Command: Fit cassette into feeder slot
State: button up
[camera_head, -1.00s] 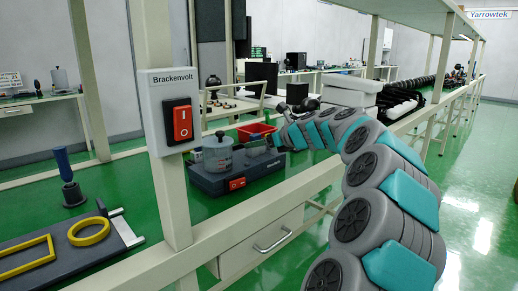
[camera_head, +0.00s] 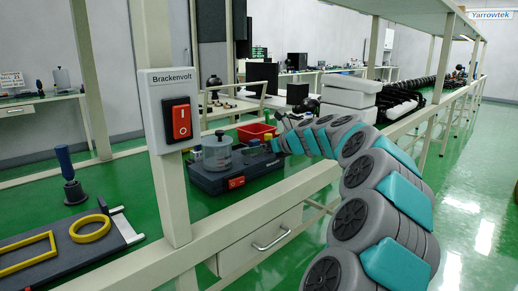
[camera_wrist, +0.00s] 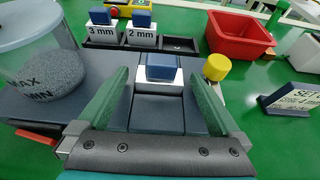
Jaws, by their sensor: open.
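In the wrist view, a cassette (camera_wrist: 162,68) with a blue top and a white front stands at the feeder (camera_wrist: 188,112). How deep it sits in the slot cannot be told. My gripper (camera_wrist: 158,78) is open, its green fingers to the left and right of the cassette with gaps showing. The feeder's dark blue base (camera_head: 214,182) carries a clear hopper (camera_wrist: 40,65) of grey granules. Two similar cassettes, marked 3 mm (camera_wrist: 102,28) and 2 mm (camera_wrist: 142,37), stand in a black rack (camera_wrist: 178,45) whose right place is empty.
A yellow knob (camera_wrist: 216,67) is close to the right finger. A red bin (camera_wrist: 240,38) stands behind it, and a tilted sign (camera_wrist: 292,100) is at right. In the head view, a post with a red switch (camera_head: 181,122) stands before the bench, left of the feeder.

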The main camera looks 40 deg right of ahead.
jog(key=shift+s+r, duration=0.1)
jog(key=shift+r, duration=0.1)
jog(key=v, duration=1.1)
jog(key=shift+s+b, duration=0.3)
jog(key=shift+s, duration=0.1)
jog(key=shift+r, duration=0.1)
